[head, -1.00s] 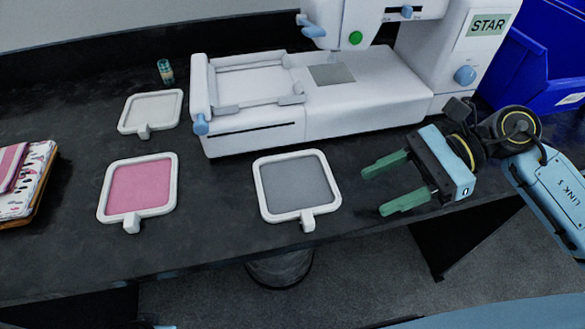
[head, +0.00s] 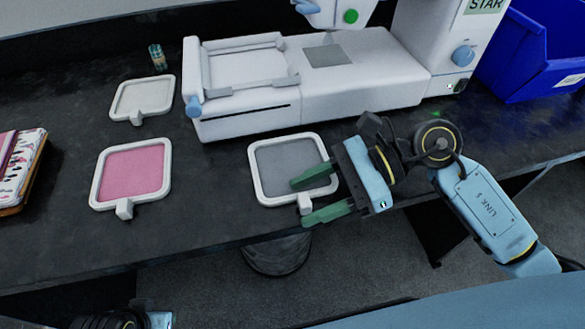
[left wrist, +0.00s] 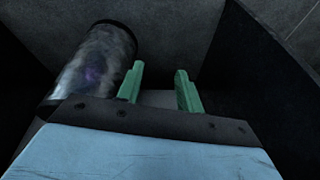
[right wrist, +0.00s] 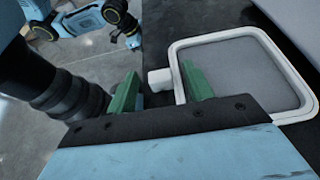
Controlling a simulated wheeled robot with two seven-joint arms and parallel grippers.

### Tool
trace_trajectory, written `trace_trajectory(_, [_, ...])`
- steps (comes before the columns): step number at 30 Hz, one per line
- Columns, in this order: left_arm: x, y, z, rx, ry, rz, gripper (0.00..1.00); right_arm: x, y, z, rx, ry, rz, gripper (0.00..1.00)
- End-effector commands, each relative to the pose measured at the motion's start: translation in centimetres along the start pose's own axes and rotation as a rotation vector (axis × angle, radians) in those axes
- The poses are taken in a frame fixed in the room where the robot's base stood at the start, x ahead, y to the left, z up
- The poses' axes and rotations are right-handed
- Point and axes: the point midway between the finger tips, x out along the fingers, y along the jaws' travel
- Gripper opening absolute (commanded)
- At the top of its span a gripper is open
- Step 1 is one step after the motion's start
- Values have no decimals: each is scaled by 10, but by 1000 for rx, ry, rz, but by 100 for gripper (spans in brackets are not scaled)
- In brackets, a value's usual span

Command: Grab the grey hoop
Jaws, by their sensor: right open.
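The grey hoop (head: 280,160), a white square frame with grey fabric and a small tab, lies flat on the dark table in front of the machine. It also shows in the right wrist view (right wrist: 245,68). My right gripper (head: 302,202) is open, with its green fingers pointing left over the hoop's front right corner. The hoop's tab (head: 305,203) shows between the fingertips, and also between the fingers in the right wrist view (right wrist: 160,80). I cannot tell whether they touch. My left gripper (left wrist: 159,85) is open and empty, below the tabletop beside a dark cylinder.
A pink hoop (head: 133,173) and a pale hoop (head: 143,98) lie to the left. The white embroidery machine (head: 360,92) stands behind. A blue bin (head: 525,60) is at the back right, a small spool (head: 157,56) at the back left, and patterned cloth (head: 20,160) at far left.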

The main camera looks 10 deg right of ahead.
Motion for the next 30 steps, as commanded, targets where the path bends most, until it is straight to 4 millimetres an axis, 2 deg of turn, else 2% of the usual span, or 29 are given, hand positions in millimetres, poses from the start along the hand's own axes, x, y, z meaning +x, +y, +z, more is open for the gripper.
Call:
trace_trajectory(4, [0,0,0,0,0,0,36,0,0,0,0,0,0,50])
trace_trajectory(13, [0,0,0,0,0,0,36,0,0,0,0,0,1,11])
trace_trajectory(20, [0,0,0,0,0,0,36,-1,0,1,0,-1,1,11])
trace_trajectory(25, [0,0,0,0,1,0,36,-4,0,8,-2,-1,1,11])
trace_trajectory(30, [22,-8,6,7,-18,-15,36,-13,0,30,-5,1,0,11])
